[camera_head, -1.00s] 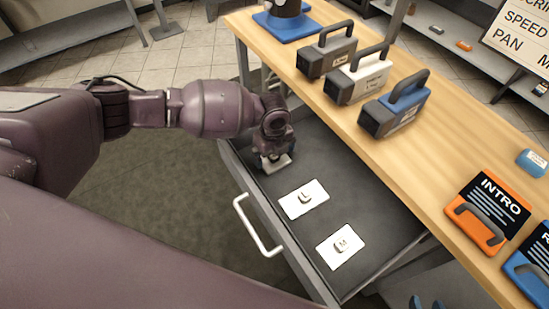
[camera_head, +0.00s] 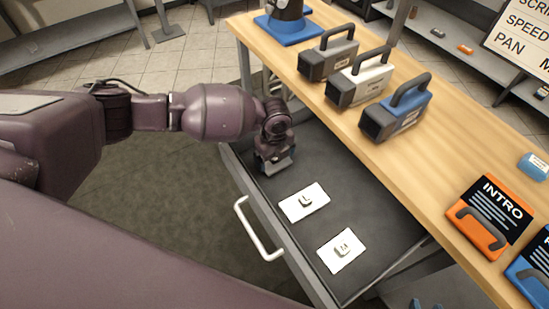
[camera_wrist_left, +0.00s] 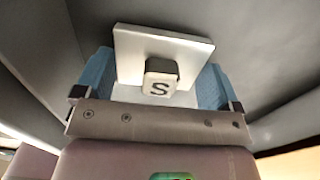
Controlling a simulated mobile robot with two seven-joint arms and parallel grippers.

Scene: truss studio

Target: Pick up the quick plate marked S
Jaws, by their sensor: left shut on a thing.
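The quick plate marked S (camera_wrist_left: 135,45) is a pale square plate with a raised block lettered S, seen in the left wrist view. My left gripper (camera_wrist_left: 160,85) is shut on that block, with a blue finger on each side. In the head view my left gripper (camera_head: 273,163) is at the far end of the open drawer, and it mostly hides the plate there. The plates marked L (camera_head: 304,201) and M (camera_head: 341,250) lie flat in the drawer. My right gripper is not in view.
The grey drawer (camera_head: 385,222) stands open under the wooden bench top (camera_head: 440,150), its white handle (camera_head: 258,232) facing left. Grey, white and blue handled cases stand on the bench, with an orange INTRO board (camera_head: 478,235) nearer. The drawer walls and bench edge lie close to my left gripper.

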